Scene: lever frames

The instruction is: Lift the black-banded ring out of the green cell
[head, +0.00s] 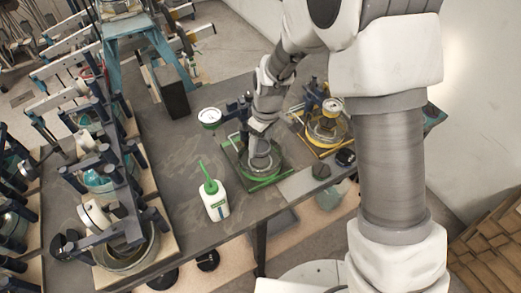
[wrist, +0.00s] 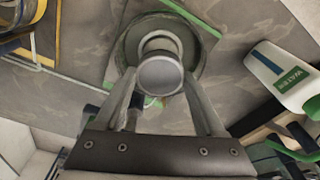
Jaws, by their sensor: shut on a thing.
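The green cell (head: 262,164) is a round clear-looking vessel on a green-edged base, near the table's front edge. In the wrist view its dish (wrist: 194,42) shows as a dark grey-green circle behind my fingers. My gripper (head: 258,147) is directly over the cell. In the wrist view my gripper (wrist: 160,92) is shut on a pale grey round piece (wrist: 160,75), with a finger on each side. The piece is in line with the dish's centre; I cannot tell its height above it. No black band shows, so I cannot confirm that it is the black-banded ring.
A white water bottle (head: 215,205) with a green spout stands left of the cell. A yellow cell (head: 326,130) stands to the right. A white dial gauge (head: 209,117) is just behind left. Lever frames (head: 95,165) crowd the left bench. The table left of the bottle has free room.

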